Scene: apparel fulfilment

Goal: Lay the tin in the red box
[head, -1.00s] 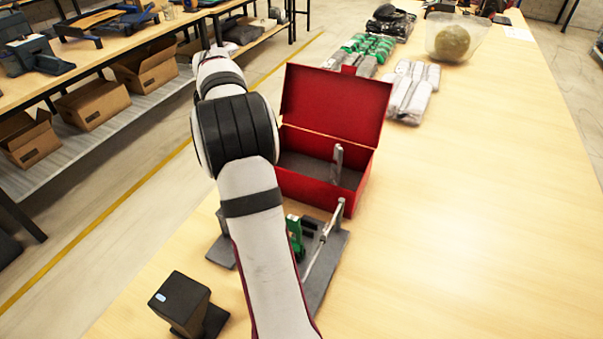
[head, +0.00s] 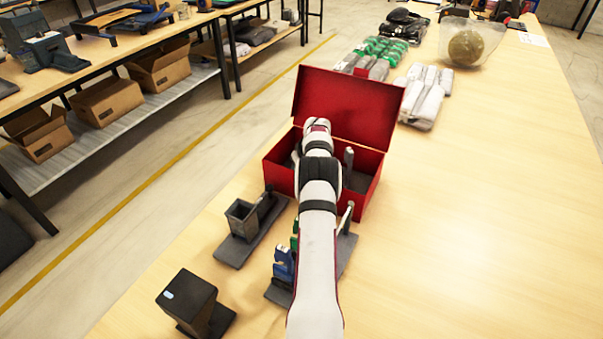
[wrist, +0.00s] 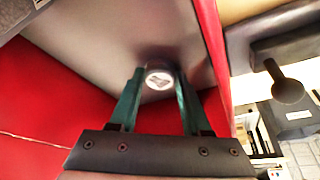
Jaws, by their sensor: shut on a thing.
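The red box (head: 279,177) stands open on the table in the head view, its lid raised at the back. My arm reaches over its front wall, and my gripper is hidden there behind my own arm. In the wrist view, my gripper (wrist: 159,85) is shut on the tin (wrist: 159,77), a small round thing with a pale face and dark mark. The tin is between the fingertips over the box's grey floor (wrist: 105,45), with red walls at both sides. I cannot tell whether the tin touches the floor.
A grey upright piece (head: 348,165) stands inside the box at the right. A grey holder (head: 243,218), a blue item (head: 284,263) and a dark block (head: 187,300) are in front. Grey packets (head: 424,100) and a clear bowl (head: 470,42) lie behind. The table's right side is clear.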

